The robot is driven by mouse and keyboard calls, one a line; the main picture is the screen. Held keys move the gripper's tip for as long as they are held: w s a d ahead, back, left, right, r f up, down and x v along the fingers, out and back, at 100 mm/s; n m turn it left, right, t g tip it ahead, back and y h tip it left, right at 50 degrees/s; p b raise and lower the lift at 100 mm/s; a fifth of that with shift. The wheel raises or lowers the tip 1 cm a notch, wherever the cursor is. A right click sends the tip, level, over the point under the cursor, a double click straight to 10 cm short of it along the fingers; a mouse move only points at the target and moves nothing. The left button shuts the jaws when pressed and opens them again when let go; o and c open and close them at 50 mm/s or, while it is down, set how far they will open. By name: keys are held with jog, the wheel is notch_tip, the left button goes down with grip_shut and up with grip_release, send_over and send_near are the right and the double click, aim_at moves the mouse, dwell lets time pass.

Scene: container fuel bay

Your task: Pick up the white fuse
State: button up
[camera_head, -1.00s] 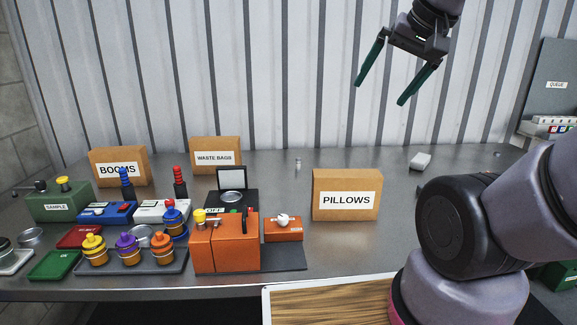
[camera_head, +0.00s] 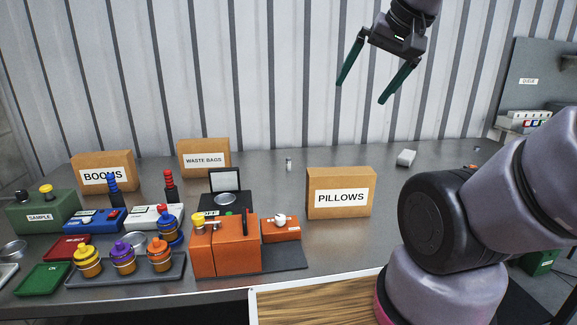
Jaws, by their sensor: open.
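A small, pale upright cylinder (camera_head: 289,164) stands on the grey bench behind and left of the PILLOWS box. It may be the white fuse, but it is too small to be sure. Another tiny pale item (camera_head: 476,149) lies at the far right of the bench, too small to identify. My gripper (camera_head: 362,92) is open and empty, its two green fingers spread. It hangs high in front of the corrugated wall, appearing above and right of the cylinder and well apart from it.
The PILLOWS box (camera_head: 341,192) and WASTE BAGS box (camera_head: 204,158) stand on either side of the pale cylinder. An orange unit (camera_head: 225,246) and a bottle tray (camera_head: 125,277) crowd the left front. A white block (camera_head: 405,157) lies at the back right.

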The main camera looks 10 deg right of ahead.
aim_at(290, 161)
dwell(0.3)
